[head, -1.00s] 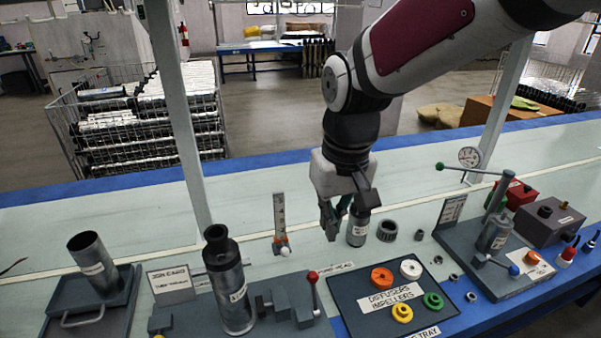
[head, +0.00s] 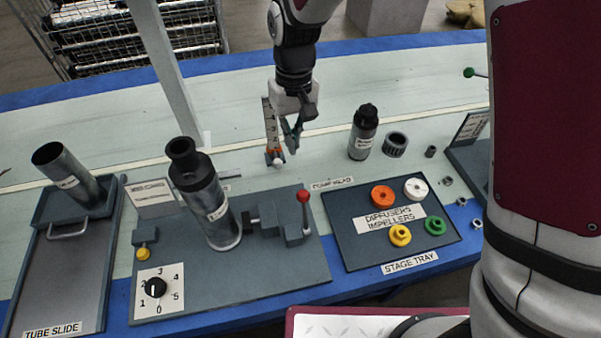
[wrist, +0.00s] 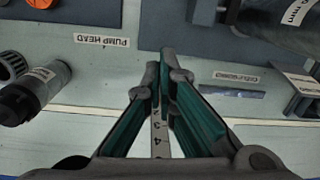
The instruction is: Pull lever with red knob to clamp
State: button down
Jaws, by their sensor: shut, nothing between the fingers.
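The lever's red knob (head: 303,196) tops a thin upright rod at the right end of the grey clamp block (head: 268,222). A grey tube (head: 216,212) with a dark upper end stands tilted on the same base plate, just left of the clamp block. My gripper (head: 291,147) is above the bench behind the lever, clear of the knob. In the wrist view my gripper (wrist: 163,72) has its green-padded fingers brought together at the tips with nothing held. The red knob does not show in the wrist view.
A white scale post (head: 269,125) stands right beside my gripper. The tube slide (head: 60,275) is at the left. Bench between scale post and base plate is fairly clear.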

aim_at(304, 210)
jog(key=shift+f, duration=0.15)
notch_tip(304, 210, down, 10)
jog(key=b, duration=0.1)
jog(key=shift+s+d+r, duration=0.2)
jog(key=shift+s+r, duration=0.1)
jog(key=shift+s, duration=0.4)
jog(key=shift+s+d+r, duration=0.25)
jog(key=shift+s+r, duration=0.1)
jog(key=shift+s, duration=0.3)
jog(key=shift+s+d+r, duration=0.2)
jog(key=shift+s+r, duration=0.1)
jog(key=shift+s, duration=0.4)
